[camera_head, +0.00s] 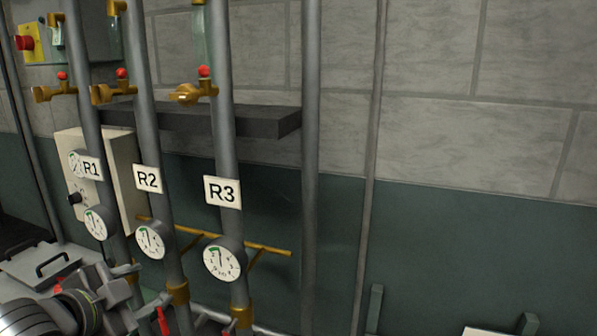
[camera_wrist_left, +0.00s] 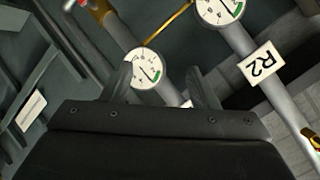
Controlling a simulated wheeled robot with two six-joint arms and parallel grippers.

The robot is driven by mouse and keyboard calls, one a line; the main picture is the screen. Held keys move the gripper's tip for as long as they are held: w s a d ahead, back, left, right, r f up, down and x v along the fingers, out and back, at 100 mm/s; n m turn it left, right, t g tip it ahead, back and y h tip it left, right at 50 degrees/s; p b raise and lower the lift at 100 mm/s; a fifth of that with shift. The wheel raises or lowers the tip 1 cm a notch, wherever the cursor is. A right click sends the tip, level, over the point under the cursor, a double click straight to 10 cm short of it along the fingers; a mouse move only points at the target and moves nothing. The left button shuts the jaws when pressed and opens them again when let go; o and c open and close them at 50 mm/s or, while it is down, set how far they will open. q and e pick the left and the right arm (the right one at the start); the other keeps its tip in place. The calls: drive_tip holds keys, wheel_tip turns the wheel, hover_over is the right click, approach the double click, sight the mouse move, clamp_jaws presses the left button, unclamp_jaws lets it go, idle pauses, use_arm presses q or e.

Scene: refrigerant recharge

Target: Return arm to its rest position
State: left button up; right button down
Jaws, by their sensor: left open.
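My left gripper (camera_head: 140,287) is at the lower left of the head view, in front of the lower pipes. In the left wrist view its two fingers (camera_wrist_left: 162,85) stand apart with nothing held between them. Pipes labelled R1 (camera_head: 91,168), R2 (camera_head: 147,179) and R3 (camera_head: 222,192) rise beyond it. Each has a round gauge: R1's (camera_head: 96,224), R2's (camera_head: 150,242) and R3's (camera_head: 222,260). The wrist view looks at the pipes upside down, with the R2 label (camera_wrist_left: 262,64) at right and a gauge (camera_wrist_left: 146,69) showing between the fingers. My right gripper is not in view.
Brass valves with red knobs (camera_head: 204,72) stick out from the pipes higher up. A dark shelf (camera_head: 240,122) and a pale box (camera_head: 128,180) are on the wall behind. A yellow bar (camera_head: 265,247) runs behind the gauges. The wall area at right is largely clear.

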use_arm(q)
drive_tip(key=s+a+f+n+g+y, duration=0.1)
drive_tip(key=s+f+n, duration=0.15)
drive_tip(key=f, duration=0.45)
drive_tip(key=s+a+f+n+g+y, duration=0.1)
drive_tip(key=s+f+n+g, duration=0.15)
drive_tip(key=f, duration=0.45)
drive_tip(key=s+a+f+n+g+y, duration=0.1)
drive_tip(key=s+f+n+g, duration=0.25)
drive_tip(key=s+f, duration=0.65)
drive_tip(key=s+a+f+n+g+y, duration=0.15)
drive_tip(key=s+f+n, duration=0.45)
drive_tip(key=s, duration=0.6)
wheel_tip(320, 180, down, 26)
drive_tip(key=m+g, duration=0.2)
drive_tip(key=s+f+g, duration=0.1)
drive_tip(key=s+f, duration=1.4)
drive_tip(key=f, duration=0.1)
drive_tip(key=shift+d+f+h+b, duration=0.15)
drive_tip(key=shift+d+h+b, duration=0.2)
drive_tip(key=shift+b, duration=0.1)
drive_tip(key=shift+c, duration=0.4)
